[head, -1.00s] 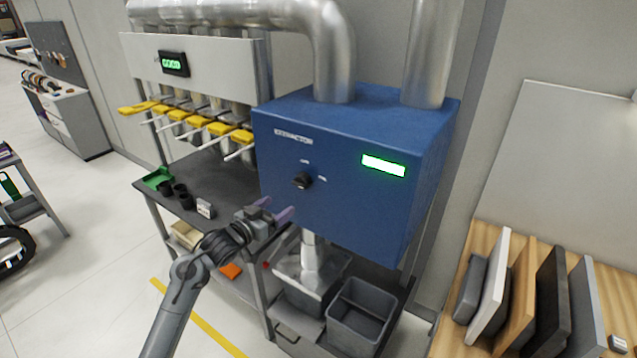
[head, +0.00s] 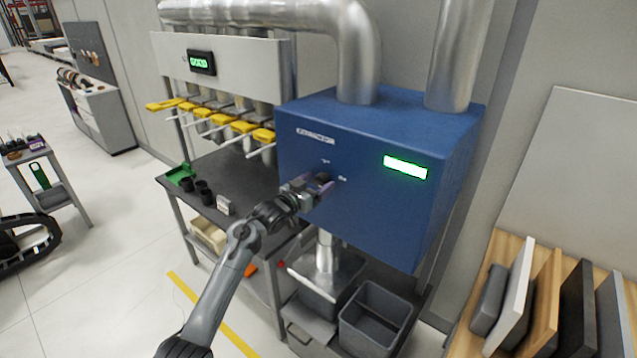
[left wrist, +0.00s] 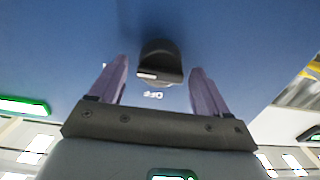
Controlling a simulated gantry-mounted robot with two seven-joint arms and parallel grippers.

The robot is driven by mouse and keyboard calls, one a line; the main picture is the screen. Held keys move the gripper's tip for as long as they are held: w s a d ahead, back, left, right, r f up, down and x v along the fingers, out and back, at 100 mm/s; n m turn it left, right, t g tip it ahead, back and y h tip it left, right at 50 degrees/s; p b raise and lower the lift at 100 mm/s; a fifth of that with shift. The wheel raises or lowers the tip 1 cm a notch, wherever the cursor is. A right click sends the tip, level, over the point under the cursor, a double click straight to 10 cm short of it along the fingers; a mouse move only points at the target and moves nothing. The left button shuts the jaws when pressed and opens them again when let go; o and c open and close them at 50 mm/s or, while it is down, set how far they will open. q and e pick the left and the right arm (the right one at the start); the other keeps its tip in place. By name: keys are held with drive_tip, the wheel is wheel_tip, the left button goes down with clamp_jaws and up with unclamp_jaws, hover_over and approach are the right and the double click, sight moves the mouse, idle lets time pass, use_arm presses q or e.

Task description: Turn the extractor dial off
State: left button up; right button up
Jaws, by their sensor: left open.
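The blue extractor box (head: 365,205) hangs at the centre of the head view, with a lit green display (head: 405,166) on its front. In the left wrist view the black dial (left wrist: 160,62) stands out from the blue panel, a pale mark on its edge beside the printed OFF label (left wrist: 154,95). My left gripper (head: 322,186) is at the panel in front of the dial, which it hides in the head view. In the left wrist view its purple fingers (left wrist: 159,82) are open, one on each side of the dial, with gaps between. My right gripper is not in view.
Silver ducts (head: 360,60) rise from the box. Yellow-handled gates (head: 240,127) stand to its left above a dark bench (head: 235,172). Grey bins (head: 375,318) sit below. Boards (head: 545,290) lean at the right.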

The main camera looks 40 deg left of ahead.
use_arm(q)
drive_tip(key=shift+w, duration=0.5)
drive_tip(key=shift+c, duration=0.2)
drive_tip(key=c, duration=0.9)
